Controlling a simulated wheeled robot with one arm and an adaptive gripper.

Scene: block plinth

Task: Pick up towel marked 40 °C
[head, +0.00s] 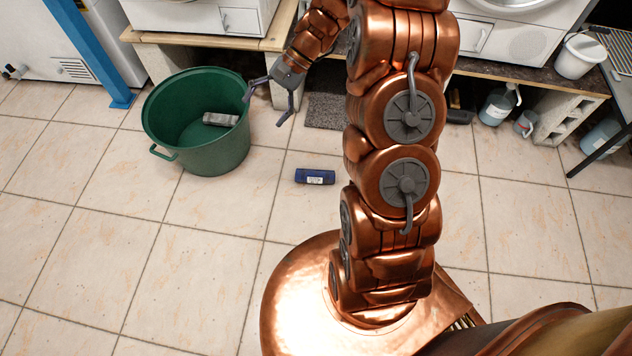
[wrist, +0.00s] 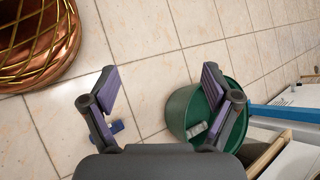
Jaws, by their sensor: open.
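A dark blue rolled towel (head: 315,176) with a pale label lies on the tiled floor, right of the green tub. A grey rolled towel (head: 220,119) lies inside the tub. The print on the label is too small to read, so I cannot tell which is marked 40 °C. My gripper (head: 264,110) is open and empty, in the air by the tub's right rim. In the wrist view my gripper (wrist: 158,75) frames bare floor. The blue towel (wrist: 117,128) is partly hidden behind its left finger, and the grey towel (wrist: 196,130) shows beside the right finger.
The green tub (head: 207,155) stands on the floor at the left. Benches with white machines (head: 515,40) line the back. A grey mat (head: 325,111), bottles (head: 498,105) and a concrete block (head: 562,120) lie beneath. A blue post (head: 90,50) stands left. The front floor is clear.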

